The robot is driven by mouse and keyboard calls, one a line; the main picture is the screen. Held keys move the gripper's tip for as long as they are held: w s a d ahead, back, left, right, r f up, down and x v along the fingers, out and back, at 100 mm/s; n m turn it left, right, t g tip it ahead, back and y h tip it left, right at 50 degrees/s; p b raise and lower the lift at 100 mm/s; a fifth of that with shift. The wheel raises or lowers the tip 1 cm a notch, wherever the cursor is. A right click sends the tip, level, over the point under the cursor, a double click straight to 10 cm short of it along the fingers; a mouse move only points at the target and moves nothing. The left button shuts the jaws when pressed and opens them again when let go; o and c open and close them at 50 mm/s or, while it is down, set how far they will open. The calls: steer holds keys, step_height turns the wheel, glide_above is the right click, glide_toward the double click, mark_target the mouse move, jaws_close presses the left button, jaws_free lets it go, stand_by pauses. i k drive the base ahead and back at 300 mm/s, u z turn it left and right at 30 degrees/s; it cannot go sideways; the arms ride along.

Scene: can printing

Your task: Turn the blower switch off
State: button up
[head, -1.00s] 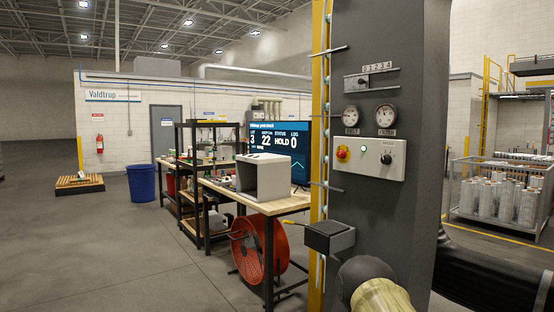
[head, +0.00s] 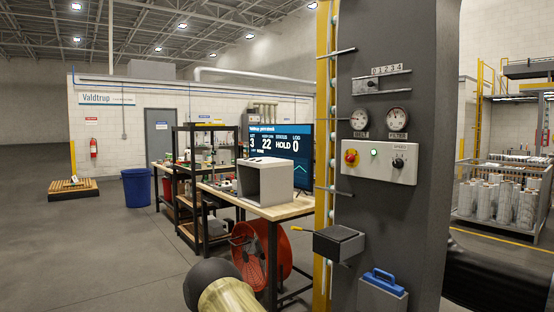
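No switch in the head view carries a readable blower label, so I cannot tell which control is the blower switch. A light control panel (head: 379,163) on the dark grey column holds a red knob on yellow (head: 351,158), a lit green lamp (head: 374,153) and a black rotary knob (head: 398,162). Below it, a dark grey box (head: 339,243) with a thin yellow lever (head: 303,229) pointing left juts from the column. A red round fan-like unit (head: 247,250) stands under the workbench. My gripper is not visible; only part of my arm shows at the bottom.
Above the panel are two gauges and a slider (head: 373,85) marked 0 to 4. A grey box with a blue handle (head: 380,280) sits low on the column. A workbench (head: 270,208) with a monitor (head: 281,150) stands left. Floor is open at far left.

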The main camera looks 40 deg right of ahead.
mark_target(351, 158)
steer(key=u, duration=0.2)
steer(key=i, duration=1.25)
steer(key=z, duration=1.05)
steer(key=i, duration=0.75)
steer(key=z, duration=0.8)
